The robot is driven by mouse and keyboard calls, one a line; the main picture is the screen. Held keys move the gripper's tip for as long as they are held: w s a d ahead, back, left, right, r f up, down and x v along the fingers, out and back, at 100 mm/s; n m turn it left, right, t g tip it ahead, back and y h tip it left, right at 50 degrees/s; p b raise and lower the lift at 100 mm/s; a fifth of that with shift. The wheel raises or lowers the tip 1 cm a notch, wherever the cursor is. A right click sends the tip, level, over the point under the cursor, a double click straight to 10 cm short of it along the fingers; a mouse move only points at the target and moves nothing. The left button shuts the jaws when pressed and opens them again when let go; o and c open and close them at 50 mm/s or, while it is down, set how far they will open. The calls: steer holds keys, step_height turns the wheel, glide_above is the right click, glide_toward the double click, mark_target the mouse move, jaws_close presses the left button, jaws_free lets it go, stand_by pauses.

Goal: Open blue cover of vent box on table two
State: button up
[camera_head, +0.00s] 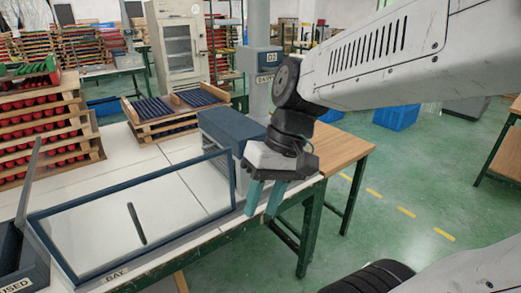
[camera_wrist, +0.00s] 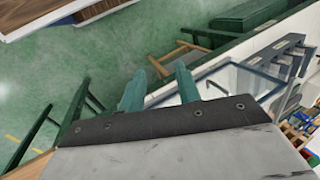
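The cover looks closed over the box's pale body, which is partly hidden by my gripper. My gripper (camera_head: 263,198) has two teal fingers pointing down in front of the box's right side, off the table's front edge. The fingers are apart with nothing between them, and the wrist view shows the same gap (camera_wrist: 160,88). I see no contact with the cover.
Racks of red items (camera_head: 40,130) and trays of dark rods (camera_head: 175,103) stand behind. A wooden-topped table (camera_head: 340,148) adjoins at the right. Green floor is open to the right.

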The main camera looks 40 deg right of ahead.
steer(key=w+d+f+m+t+y, duration=0.1)
steer(key=w+d+m+t+y, duration=0.15)
steer(key=w, duration=0.45)
steer(key=w+d+f+m+t+y, duration=0.1)
steer(key=w+m+t+y, duration=0.1)
steer(key=w+y, duration=0.35)
steer(key=w+d+f+m+t+h, duration=0.2)
steer(key=w+d+f+m+t, duration=0.15)
steer(key=d, duration=0.35)
steer(key=w+d+f+m+t+h, duration=0.2)
steer(key=w+d+t, duration=0.15)
steer(key=d, duration=0.35)
steer(key=w+d+f+m+t+h, duration=0.1)
steer(key=w+d+f+m+t, duration=0.25)
steer(key=d, duration=0.35)
steer(key=shift+n, duration=0.45)
steer(key=shift+d+x, duration=0.15)
steer(key=shift+x, duration=1.9)
steer(key=shift+d+x, duration=0.15)
steer(key=shift+x, duration=1.9)
steer(key=shift+w+r, duration=0.1)
steer(key=shift+w, duration=0.05)
jaws_close()
